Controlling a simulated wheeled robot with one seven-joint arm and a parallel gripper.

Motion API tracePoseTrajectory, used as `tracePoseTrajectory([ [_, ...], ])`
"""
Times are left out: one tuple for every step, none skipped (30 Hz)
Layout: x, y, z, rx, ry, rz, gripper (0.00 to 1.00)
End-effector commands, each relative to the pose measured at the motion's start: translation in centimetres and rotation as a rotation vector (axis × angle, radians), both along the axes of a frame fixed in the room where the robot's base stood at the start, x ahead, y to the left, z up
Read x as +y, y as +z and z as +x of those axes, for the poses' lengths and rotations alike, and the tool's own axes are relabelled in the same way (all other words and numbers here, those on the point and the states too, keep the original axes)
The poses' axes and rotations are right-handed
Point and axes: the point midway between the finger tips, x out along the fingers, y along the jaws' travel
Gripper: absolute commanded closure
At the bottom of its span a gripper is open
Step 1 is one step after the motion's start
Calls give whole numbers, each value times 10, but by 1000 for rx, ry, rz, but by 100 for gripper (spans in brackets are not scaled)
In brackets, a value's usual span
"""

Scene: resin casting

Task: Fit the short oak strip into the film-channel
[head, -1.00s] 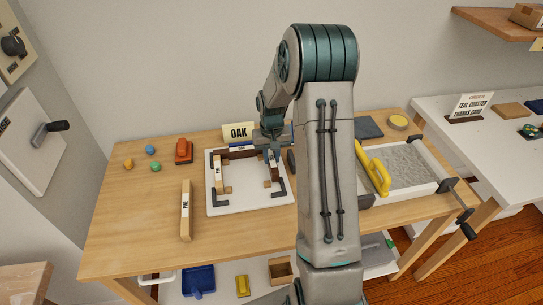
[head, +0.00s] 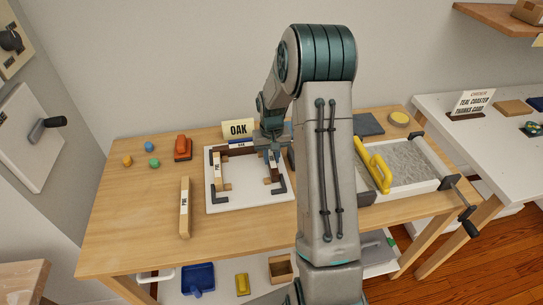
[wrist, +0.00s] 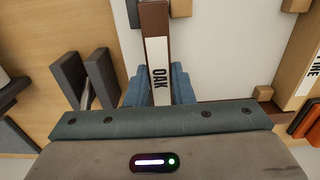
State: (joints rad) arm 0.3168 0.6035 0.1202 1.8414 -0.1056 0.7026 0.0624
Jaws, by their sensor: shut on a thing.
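My gripper (head: 272,152) is over the back right part of the white board (head: 250,198). In the wrist view its blue fingers (wrist: 159,86) are shut on a dark brown strip with a white OAK label (wrist: 153,20). That strip points toward the board's front along its right side (head: 275,172). Another dark strip with an OAK label (head: 238,149) lies along the board's back edge. A PINE strip (head: 217,172) stands along the left side. Dark corner brackets (head: 277,191) and small wood blocks sit on the board. I cannot tell which gap is the film-channel, or whether the held strip touches the board.
A loose PINE strip (head: 185,208) lies left of the board. An orange tool (head: 183,149) and small coloured balls are at the back left. An OAK card (head: 238,129) stands behind the board. A grey-filled tray (head: 405,165) with a yellow-handled float is at the right.

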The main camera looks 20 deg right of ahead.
Motion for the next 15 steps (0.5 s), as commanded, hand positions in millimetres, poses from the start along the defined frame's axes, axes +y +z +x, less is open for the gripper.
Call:
tracePoseTrajectory([
  [0,-2,0,0,0,0,99],
  [0,-3,0,0,0,0,99],
  [0,-4,0,0,0,0,99],
  [0,-4,0,0,0,0,99],
  [0,-5,0,0,0,0,99],
  [0,-6,0,0,0,0,99],
  [0,-5,0,0,0,0,99],
  [0,-4,0,0,0,0,99],
  [0,-4,0,0,0,0,99],
  [0,-4,0,0,0,0,99],
  [0,-5,0,0,0,0,76],
  [0,-5,0,0,0,0,65],
  [0,-5,0,0,0,0,56],
  [0,-5,0,0,0,0,53],
  [0,-5,0,0,0,0,53],
])
